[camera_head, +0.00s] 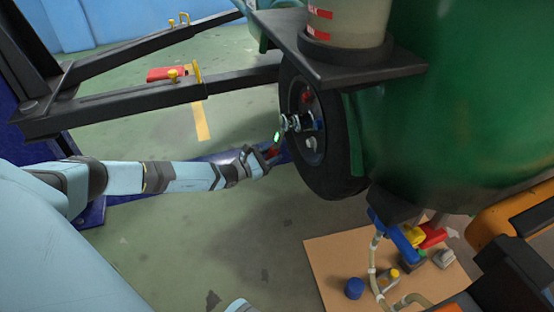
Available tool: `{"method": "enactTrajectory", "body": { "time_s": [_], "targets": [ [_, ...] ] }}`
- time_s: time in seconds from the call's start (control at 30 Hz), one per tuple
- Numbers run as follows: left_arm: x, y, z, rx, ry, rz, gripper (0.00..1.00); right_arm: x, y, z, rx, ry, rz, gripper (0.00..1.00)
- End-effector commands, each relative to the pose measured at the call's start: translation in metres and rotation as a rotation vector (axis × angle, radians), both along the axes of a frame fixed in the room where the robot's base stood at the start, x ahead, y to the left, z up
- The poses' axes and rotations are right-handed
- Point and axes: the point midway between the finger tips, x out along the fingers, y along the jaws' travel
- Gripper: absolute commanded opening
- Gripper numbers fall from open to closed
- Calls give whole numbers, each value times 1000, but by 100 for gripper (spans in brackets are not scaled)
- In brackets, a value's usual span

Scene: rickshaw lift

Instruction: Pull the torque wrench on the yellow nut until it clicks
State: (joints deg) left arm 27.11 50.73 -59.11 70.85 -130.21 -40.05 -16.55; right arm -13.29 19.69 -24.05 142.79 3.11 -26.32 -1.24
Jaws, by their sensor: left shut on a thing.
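My left gripper (268,158) is in front of the wheel (338,180) of the green vehicle, low and to the left of its hub. The wrench runs up to the right, to the silver fittings at the wheel's hub. Red, blue and grey nuts show on the wheel. I cannot make out the yellow nut; the wrench head or its fittings may hide it. My right gripper is not in view.
Black lift arms (150,105) reach in from the blue post at left. A red block (168,73) lies on the green floor beyond. A cardboard sheet (335,255) with hoses, a blue cap and other parts lies at lower right. Floor left of it is clear.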

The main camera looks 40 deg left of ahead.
Motion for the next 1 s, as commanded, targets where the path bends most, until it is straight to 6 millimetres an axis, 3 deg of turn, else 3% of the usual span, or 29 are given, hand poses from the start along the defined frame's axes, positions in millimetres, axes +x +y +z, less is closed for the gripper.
{"method": "enactTrajectory", "body": {
  "time_s": [1.0],
  "targets": [
    [-24,16,0,-1,0,-1,0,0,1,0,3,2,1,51]
  ]
}}
